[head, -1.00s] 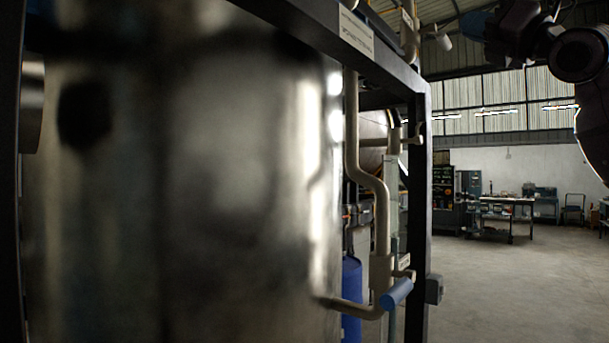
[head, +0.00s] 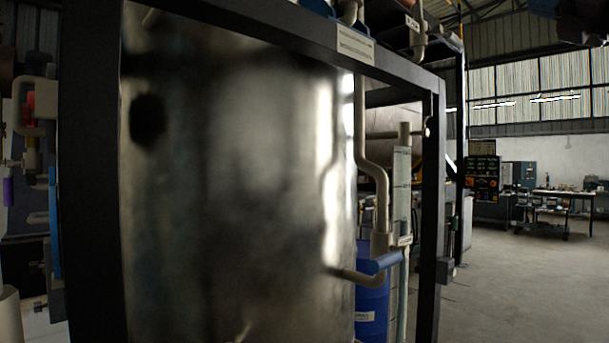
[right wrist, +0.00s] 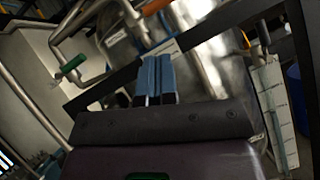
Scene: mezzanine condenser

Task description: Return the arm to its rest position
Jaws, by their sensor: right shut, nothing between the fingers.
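My right gripper (right wrist: 154,78) shows in the right wrist view with its two blue-grey fingers shut side by side and nothing held between them. Beyond the fingertips are the shiny metal tank and a dark frame beam, and the gripper looks apart from them. In the head view only a dark, unclear part, probably of my right arm, shows at the top right corner. My left gripper is in neither view.
The tank (head: 235,190) fills the head view's middle, behind dark frame posts (head: 92,180). A pipe with a blue handle (head: 374,265) and a blue drum (head: 372,305) stand at its right. Open floor (head: 520,290) lies right, with a workbench (head: 562,196) far back.

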